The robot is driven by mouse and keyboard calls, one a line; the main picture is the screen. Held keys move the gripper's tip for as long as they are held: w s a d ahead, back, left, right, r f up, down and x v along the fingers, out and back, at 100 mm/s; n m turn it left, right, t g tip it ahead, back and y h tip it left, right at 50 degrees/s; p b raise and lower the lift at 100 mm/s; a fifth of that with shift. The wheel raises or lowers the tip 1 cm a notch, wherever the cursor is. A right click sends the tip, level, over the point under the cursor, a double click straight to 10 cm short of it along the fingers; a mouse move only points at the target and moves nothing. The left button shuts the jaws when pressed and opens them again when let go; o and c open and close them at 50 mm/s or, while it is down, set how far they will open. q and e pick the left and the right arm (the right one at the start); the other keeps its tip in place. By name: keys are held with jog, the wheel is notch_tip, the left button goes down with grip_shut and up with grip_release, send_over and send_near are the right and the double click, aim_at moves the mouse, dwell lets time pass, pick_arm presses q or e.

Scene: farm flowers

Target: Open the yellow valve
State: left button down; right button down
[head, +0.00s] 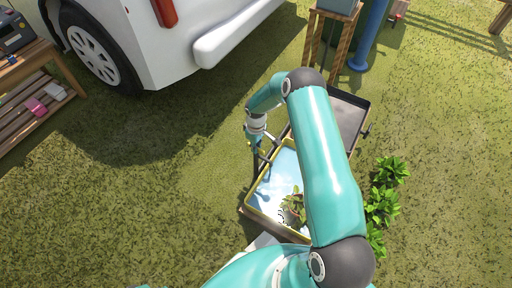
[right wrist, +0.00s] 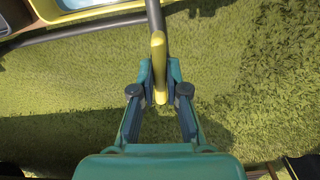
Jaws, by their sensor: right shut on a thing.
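The yellow valve (right wrist: 158,52) shows in the right wrist view as an upright yellow lever, in front of a dark pipe (right wrist: 154,14). My right gripper (right wrist: 159,76) is shut on the lever, with one finger on each side of it. In the head view my right gripper (head: 259,149) reaches down by the left edge of a yellow-rimmed tray (head: 254,190). The valve is too small there to make out clearly. My left gripper is not in view.
The tray holds a bright, reflective surface and a potted plant (head: 294,204). A dark tray (head: 345,117) stands behind it. Green plants (head: 382,205) grow at the right. A white vehicle (head: 175,40) and a wooden rack (head: 40,95) are at left. Open grass lies between.

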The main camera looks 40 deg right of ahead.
jog(key=shift+n, duration=0.5)
jog(key=shift+a, duration=0.1)
jog(key=c, duration=1.2)
grip_release()
notch_tip(320, 180, up, 12)
jog(key=shift+f, duration=0.1)
